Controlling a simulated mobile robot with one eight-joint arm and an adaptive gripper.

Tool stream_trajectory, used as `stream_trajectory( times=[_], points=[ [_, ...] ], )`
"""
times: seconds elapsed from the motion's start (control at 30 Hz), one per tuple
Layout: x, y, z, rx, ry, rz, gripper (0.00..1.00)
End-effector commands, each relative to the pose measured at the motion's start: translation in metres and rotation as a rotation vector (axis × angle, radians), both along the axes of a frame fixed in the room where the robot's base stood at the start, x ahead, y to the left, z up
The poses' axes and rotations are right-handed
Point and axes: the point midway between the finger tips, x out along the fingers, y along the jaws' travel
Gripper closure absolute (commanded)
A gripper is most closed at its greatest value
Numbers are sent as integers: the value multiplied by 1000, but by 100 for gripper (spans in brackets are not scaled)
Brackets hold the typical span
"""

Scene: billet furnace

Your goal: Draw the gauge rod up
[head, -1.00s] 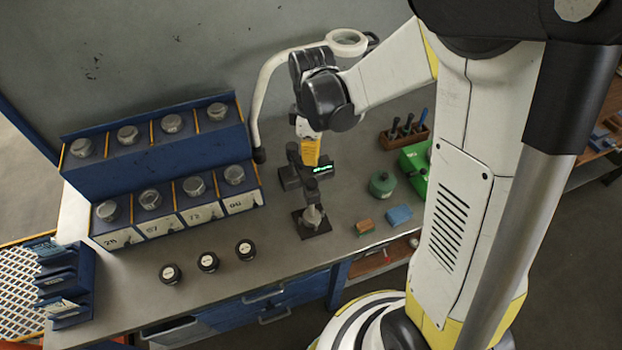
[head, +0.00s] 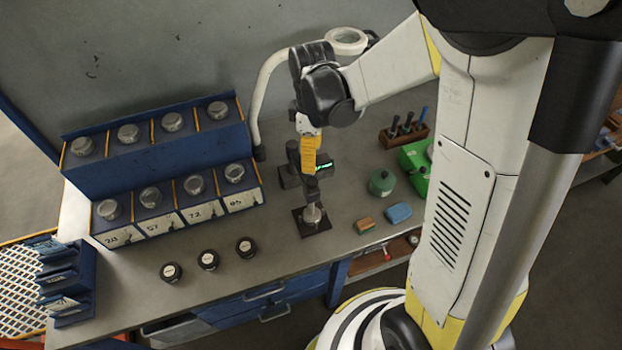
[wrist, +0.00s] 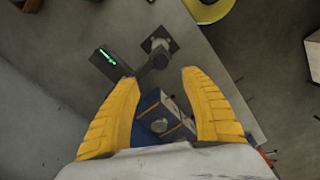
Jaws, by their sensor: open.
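A dark gauge stand with a lit green display (head: 325,166) stands on the bench in the head view. Its square base plate (head: 298,222) carries a pale metal piece (head: 313,214) under the dark gauge head. I cannot make out the gauge rod clearly; my gripper covers part of the gauge in the head view. My gripper (head: 309,172) points down over the gauge, its yellow fingers in front of it. In the wrist view my gripper (wrist: 161,78) is open and empty, with the dark gauge head (wrist: 158,61) just beyond the fingertips and the display (wrist: 107,57) to the left.
A blue two-tier rack (head: 150,160) with several metal billets stands left of the gauge. Several dark round pieces (head: 208,260) lie along the front edge. A green pot (head: 382,182), a blue block (head: 398,213) and a tool holder (head: 403,135) are on the right. A white lamp arm (head: 262,90) rises behind.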

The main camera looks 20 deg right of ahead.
Motion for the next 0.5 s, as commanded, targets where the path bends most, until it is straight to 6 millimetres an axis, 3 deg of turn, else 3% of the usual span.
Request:
stream_trajectory(
  times=[0.5],
  points=[
    [0,0,47,0,0,0,46]
  ],
)
